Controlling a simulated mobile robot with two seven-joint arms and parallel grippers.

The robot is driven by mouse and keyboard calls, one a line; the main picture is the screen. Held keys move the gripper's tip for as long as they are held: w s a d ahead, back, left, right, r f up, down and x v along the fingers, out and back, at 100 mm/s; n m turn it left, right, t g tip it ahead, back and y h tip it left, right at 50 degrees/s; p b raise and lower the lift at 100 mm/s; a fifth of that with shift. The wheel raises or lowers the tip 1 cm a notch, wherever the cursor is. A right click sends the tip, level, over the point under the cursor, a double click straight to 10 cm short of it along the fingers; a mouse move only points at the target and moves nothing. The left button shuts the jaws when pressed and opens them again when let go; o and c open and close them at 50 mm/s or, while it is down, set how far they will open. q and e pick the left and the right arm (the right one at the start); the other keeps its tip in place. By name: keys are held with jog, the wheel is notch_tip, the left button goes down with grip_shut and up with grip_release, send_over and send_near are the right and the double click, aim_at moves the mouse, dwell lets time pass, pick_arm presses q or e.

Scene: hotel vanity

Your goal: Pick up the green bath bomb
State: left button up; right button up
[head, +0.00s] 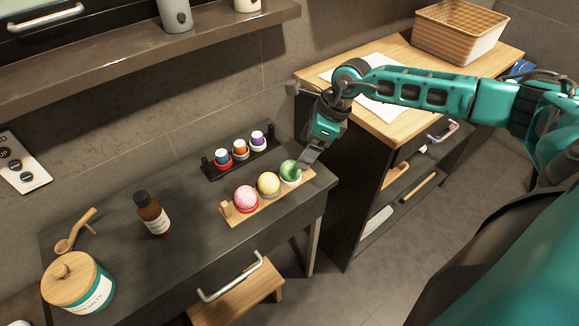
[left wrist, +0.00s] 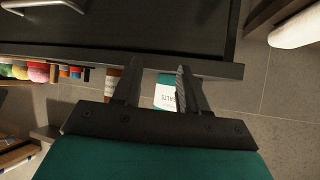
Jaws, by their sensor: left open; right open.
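The green bath bomb (head: 290,170) sits in a white cup at the right end of a wooden tray (head: 262,207) on the dark vanity. A yellow bath bomb (head: 268,183) and a pink one (head: 246,198) sit beside it to the left. My right gripper (head: 305,166) is open, with its fingers pointing down right at the green bath bomb; whether they touch or straddle it cannot be told. My left gripper (left wrist: 155,80) is open and empty in the left wrist view, with the salts jar (left wrist: 166,95) and brown bottle (left wrist: 112,82) far beyond its fingers.
A black rack (head: 240,157) with small colored capped items stands behind the tray. The bottle (head: 152,214), the lidded salts jar (head: 78,285) and a wooden scoop (head: 76,232) stand at the left. A wooden-topped cabinet with a basket (head: 455,33) is at the right.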

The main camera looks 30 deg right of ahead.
jog(key=x, duration=0.8)
jog(key=shift+w+f, duration=0.2)
jog(key=shift+f, duration=0.1)
jog(key=shift+c, duration=0.5)
jog(key=c, duration=1)
